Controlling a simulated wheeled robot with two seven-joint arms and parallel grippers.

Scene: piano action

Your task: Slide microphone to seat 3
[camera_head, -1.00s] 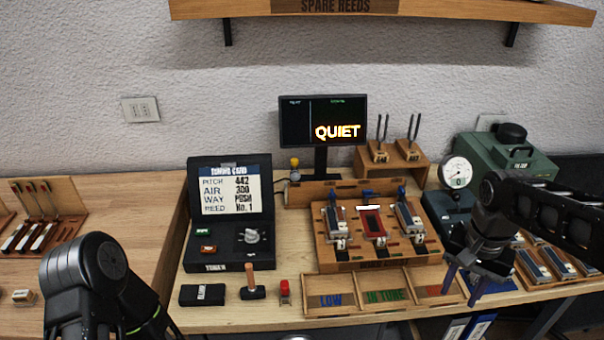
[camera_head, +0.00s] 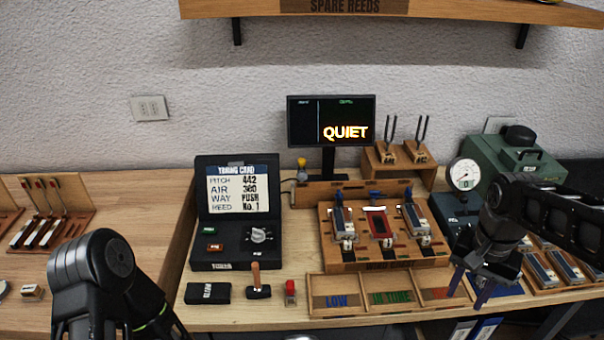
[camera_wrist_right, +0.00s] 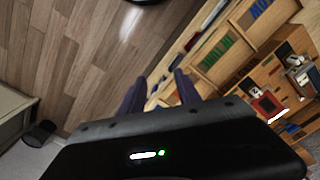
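A small yellow-topped piece (camera_head: 302,166), which looks like the microphone, stands at the left end of the wooden rail (camera_head: 330,192) behind the reed block. The reed block (camera_head: 385,260) has three seats side by side. The left and right seats hold grey reed pieces, and the middle one holds a red piece (camera_head: 380,224). My right gripper (camera_head: 470,287) is open and empty, pointing down at the right of the block, far from the microphone. Its two fingers also show apart in the right wrist view (camera_wrist_right: 160,93). My left gripper is out of view; only its arm shows.
A divided tray (camera_head: 320,309) lies in front of the block. The black tuner box (camera_head: 232,250) stands at left. A monitor (camera_head: 331,121) reading QUIET stands behind the rail. A gauge (camera_head: 464,173) and green case (camera_head: 512,160) are at right. Tuning forks stand behind the block.

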